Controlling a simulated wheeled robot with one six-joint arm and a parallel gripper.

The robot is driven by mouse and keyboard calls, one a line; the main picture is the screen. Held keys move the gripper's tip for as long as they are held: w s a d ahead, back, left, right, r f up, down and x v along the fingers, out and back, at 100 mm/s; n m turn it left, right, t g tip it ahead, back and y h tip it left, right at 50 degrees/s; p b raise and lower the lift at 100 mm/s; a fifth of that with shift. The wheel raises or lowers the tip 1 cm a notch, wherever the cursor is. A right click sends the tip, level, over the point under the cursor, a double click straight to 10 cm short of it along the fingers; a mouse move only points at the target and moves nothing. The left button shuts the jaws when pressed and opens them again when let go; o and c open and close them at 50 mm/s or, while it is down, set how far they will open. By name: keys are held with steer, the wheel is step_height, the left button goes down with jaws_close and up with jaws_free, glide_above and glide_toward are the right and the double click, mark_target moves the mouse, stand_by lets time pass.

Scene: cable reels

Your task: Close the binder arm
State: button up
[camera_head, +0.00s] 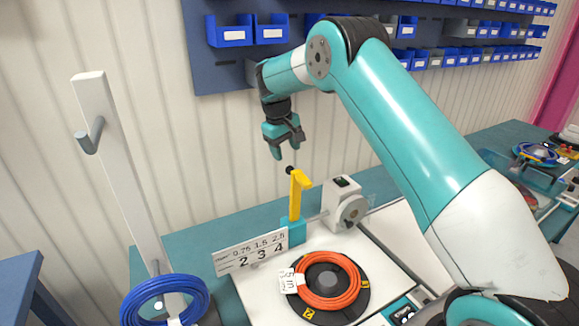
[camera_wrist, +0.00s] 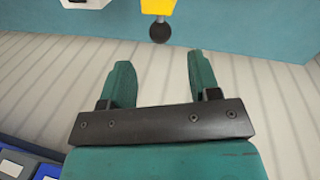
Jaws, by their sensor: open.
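The binder arm (camera_head: 296,197) is a yellow lever standing upright, with a bent yellow top and a dark round knob at its upper end. It rises from a teal block behind the numbered white plate. My gripper (camera_head: 287,152) hangs in the air above the knob, pointing down, open and empty. In the wrist view the two teal fingers (camera_wrist: 157,75) are spread apart. The yellow top and black knob of the binder arm (camera_wrist: 158,30) show just beyond the fingertips, between them and not touching.
An orange cable coil (camera_head: 327,283) lies on a black reel on the white board. A grey-white device (camera_head: 342,205) with a round dial stands right of the lever. A white post (camera_head: 119,170) with a hook and a blue coil (camera_head: 165,299) are at left. Blue bins (camera_head: 230,37) hang behind.

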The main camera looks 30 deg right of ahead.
mark_target(289, 167)
steer(key=p+x, duration=0.2)
steer(key=x, duration=0.5)
steer(key=shift+f, duration=0.1)
jaws_close()
steer(key=shift+a, duration=0.1)
